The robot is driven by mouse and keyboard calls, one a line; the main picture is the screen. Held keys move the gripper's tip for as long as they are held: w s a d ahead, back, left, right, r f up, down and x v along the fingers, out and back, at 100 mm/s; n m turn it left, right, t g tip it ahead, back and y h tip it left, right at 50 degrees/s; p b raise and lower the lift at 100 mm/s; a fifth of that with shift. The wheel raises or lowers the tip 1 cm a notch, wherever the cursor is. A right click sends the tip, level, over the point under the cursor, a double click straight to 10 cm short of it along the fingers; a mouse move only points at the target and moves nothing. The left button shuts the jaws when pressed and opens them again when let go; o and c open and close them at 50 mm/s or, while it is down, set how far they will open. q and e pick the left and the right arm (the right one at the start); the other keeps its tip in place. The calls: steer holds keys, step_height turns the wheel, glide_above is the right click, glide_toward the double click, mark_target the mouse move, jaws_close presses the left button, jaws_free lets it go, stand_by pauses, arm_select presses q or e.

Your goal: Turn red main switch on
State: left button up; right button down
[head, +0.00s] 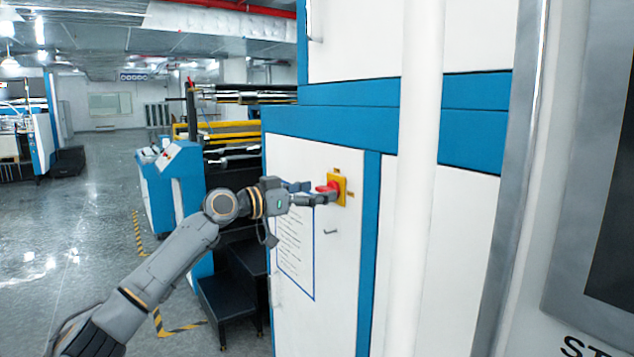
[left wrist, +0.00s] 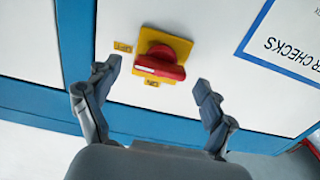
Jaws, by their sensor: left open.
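The red main switch (head: 323,188) is a rotary knob on a yellow plate (head: 343,190), mounted on the white cabinet door. In the left wrist view, the red knob (left wrist: 160,67) has a raised bar running roughly left to right, and small yellow labels (left wrist: 152,84) sit beside the plate. The label to its left seems to read OFF and the one below ON. My left gripper (head: 318,194) is open in front of the switch. In the left wrist view, its fingertips (left wrist: 158,76) are on either side of the knob, with visible gaps. My right gripper is not in view.
A blue-framed check sheet (head: 296,245) is on the door below my left gripper, with a handle (head: 275,292) low on the door's left edge. A white vertical pole (head: 420,180) stands right of the switch. Black steps (head: 228,305) are at the left; open floor lies beyond.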

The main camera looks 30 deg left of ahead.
arm_select(q)
steer(key=shift+w, duration=0.2)
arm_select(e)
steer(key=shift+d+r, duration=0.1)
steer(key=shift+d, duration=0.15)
arm_select(q)
steer(key=c, duration=1.1)
steer(key=shift+c, duration=0.2)
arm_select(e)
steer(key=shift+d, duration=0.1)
